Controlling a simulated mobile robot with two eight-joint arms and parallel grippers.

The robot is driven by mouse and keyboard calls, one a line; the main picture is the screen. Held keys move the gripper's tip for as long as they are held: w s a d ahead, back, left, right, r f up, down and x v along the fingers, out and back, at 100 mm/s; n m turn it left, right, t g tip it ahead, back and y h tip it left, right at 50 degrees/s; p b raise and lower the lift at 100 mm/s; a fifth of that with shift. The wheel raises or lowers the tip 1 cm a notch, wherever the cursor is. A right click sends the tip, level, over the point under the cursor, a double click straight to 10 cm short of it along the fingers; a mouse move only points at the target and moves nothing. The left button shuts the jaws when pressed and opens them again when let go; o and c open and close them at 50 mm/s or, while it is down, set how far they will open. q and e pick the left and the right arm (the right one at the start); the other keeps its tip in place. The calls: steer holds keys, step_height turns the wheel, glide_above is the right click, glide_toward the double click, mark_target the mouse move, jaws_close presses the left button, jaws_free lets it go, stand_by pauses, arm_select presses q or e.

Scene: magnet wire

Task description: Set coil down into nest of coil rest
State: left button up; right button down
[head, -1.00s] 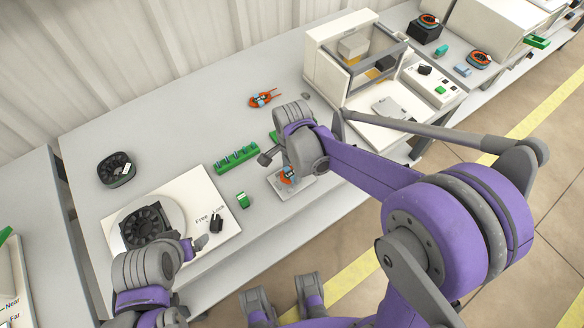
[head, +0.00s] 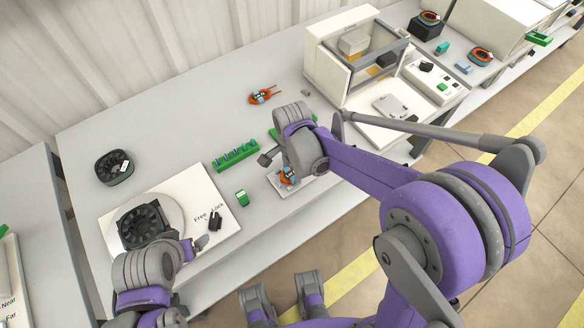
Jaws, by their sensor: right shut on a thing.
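A coil (head: 289,174), orange with a blue part, is at the small grey coil rest (head: 278,189) near the table's front edge. My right gripper (head: 289,168) is over it, shut on the coil, its fingers mostly hidden by my own wrist. I cannot tell whether the coil is seated in the nest or just above it. My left gripper (head: 196,244) is at the front edge of the white plate with the black fan; I cannot tell whether it is open.
The white plate (head: 208,186) marked Free and Lock carries a black fan (head: 143,226). A green block row (head: 235,156) and a small green block (head: 242,198) lie left of the rest. Another orange coil (head: 262,97) lies behind. A white machine (head: 335,80) stands to the right.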

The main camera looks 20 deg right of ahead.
arm_select(q)
steer(key=shift+f, duration=0.15)
arm_select(e)
steer(key=shift+f, duration=0.1)
steer(key=shift+c, duration=0.2)
jaws_free()
steer(key=shift+r+p, duration=1.75)
steer(key=shift+r, duration=0.8)
arm_select(q)
steer(key=r, duration=0.3)
steer(key=shift+w+r, duration=0.2)
steer(key=shift+r, duration=0.2)
steer(key=shift+w+r+p, duration=0.1)
steer(key=shift+r+p, duration=0.45)
steer(key=shift+r, duration=0.05)
arm_select(e)
step_height(320, 180, up, 11)
